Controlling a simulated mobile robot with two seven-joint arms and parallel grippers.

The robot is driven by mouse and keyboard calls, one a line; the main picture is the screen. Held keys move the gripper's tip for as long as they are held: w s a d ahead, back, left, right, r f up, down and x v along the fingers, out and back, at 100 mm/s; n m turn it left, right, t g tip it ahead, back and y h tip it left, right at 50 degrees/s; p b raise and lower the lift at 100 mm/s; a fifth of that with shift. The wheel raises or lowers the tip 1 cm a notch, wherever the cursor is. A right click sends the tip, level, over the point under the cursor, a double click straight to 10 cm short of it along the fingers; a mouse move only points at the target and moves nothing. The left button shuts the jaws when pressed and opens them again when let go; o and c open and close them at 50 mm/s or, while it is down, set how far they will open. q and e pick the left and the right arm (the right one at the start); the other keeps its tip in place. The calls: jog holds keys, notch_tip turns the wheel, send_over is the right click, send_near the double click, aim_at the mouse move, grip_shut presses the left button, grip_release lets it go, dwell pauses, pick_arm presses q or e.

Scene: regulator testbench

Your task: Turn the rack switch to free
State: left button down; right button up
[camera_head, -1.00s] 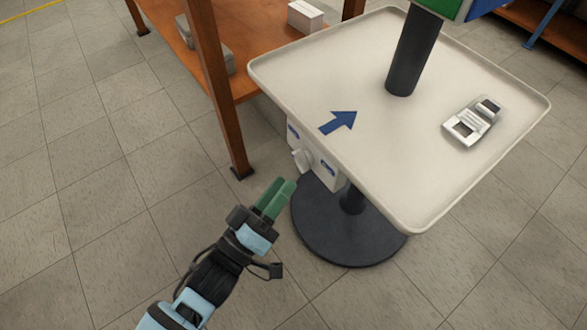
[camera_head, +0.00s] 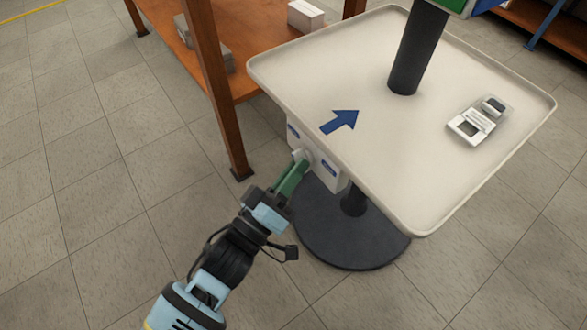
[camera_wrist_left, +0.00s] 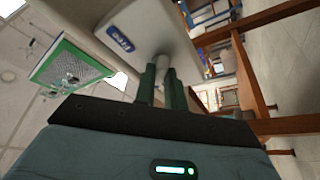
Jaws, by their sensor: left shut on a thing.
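The rack switch is a white box (camera_head: 327,171) with blue labels, fixed under the left edge of the white table top. Its pale knob (camera_head: 299,155) sticks out from the front face. My left gripper (camera_head: 299,163) has green fingers shut on the knob. In the left wrist view the green fingers (camera_wrist_left: 160,72) close around the knob against the box face (camera_wrist_left: 165,25), and a blue label reading "FREE" (camera_wrist_left: 119,39) is beside it. The fingers partly hide the knob. My right gripper is not in view.
The white table top (camera_head: 420,190) carries a blue arrow (camera_head: 340,121), a dark post (camera_head: 413,55) and a grey-white device (camera_head: 479,120). A dark round base (camera_head: 345,240) stands below. A brown wooden shelf (camera_head: 215,85) is close behind on the left. The floor at left is clear.

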pick_arm(q)
jog(key=shift+m, duration=0.6)
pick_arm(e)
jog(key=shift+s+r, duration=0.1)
pick_arm(q)
jog(key=m+g+h, duration=0.2)
jog(key=m+g, duration=0.1)
jog(key=m, duration=0.5)
jog(key=m+g+h+p, duration=0.1)
jog(key=m+g+h, duration=0.1)
jog(key=m, duration=0.6)
jog(key=w+a+m+g+h+p, duration=0.1)
jog(key=m+g+h, duration=0.2)
jog(key=m, duration=0.5)
jog(key=shift+w+g, duration=0.1)
jog(key=shift+g, duration=0.7)
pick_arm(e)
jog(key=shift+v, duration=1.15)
pick_arm(q)
jog(key=shift+m, duration=0.3)
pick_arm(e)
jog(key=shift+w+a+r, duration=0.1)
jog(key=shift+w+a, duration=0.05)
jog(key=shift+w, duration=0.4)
pick_arm(q)
jog(key=c, duration=1.5)
grip_release()
jog(key=shift+o, duration=0.2)
